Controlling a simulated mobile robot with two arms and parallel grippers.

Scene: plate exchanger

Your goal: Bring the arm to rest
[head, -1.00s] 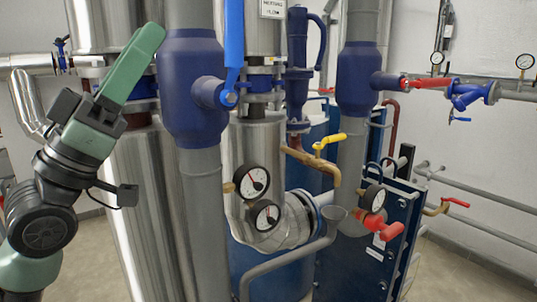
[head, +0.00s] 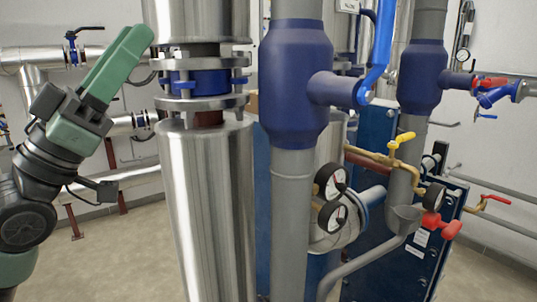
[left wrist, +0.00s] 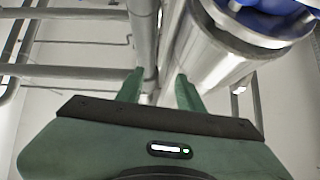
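My left gripper (head: 132,42) is raised at the left of the head view, with its green fingers pointing up and to the right. In the left wrist view its two fingers (left wrist: 158,88) stand apart with nothing between them, so it is open and empty. In the head view it appears to the left of a shiny metal-clad pipe (head: 208,215) with a blue flanged valve (head: 197,83). I see no contact with anything. My right arm and gripper are not in view.
A grey pipe with a dark blue body (head: 293,85) and a blue lever (head: 382,40) stands centrally. Gauges (head: 331,181), a yellow-handled valve (head: 402,140) and red handles (head: 442,226) are to its right. Horizontal pipes (head: 130,178) run behind my left arm. Bare floor shows lower left.

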